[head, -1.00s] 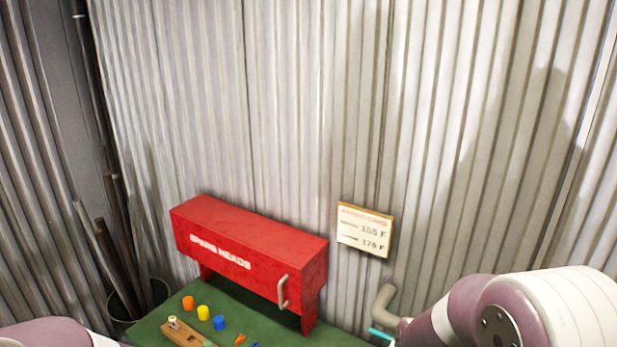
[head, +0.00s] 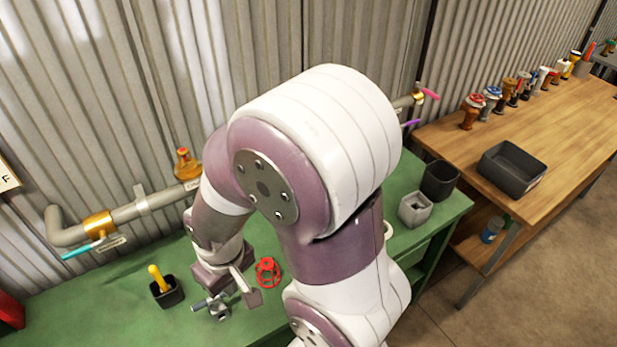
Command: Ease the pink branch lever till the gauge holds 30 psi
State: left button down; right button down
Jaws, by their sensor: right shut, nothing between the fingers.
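A pink lever (head: 428,93) shows at the right end of the wall pipework, behind my right arm, with a purple lever (head: 411,123) just below it. No gauge face can be seen; the middle of the pipe is hidden by my right arm. My right gripper (head: 246,288) is low over the green bench, shut and empty, well to the left of the pink lever. It is close to a grey metal fitting (head: 216,307) and a red wheel (head: 267,272). My left gripper is not in view.
A grey pipe (head: 160,203) with a brass valve and cyan lever (head: 78,252) runs along the wall. A black cup (head: 168,294) holds a yellow-handled tool. Two small bins stand at the green bench's right end. A wooden table (head: 560,125) holds several valves and a tray.

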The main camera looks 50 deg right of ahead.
aim_at(434, 95)
jog(key=z, duration=1.3)
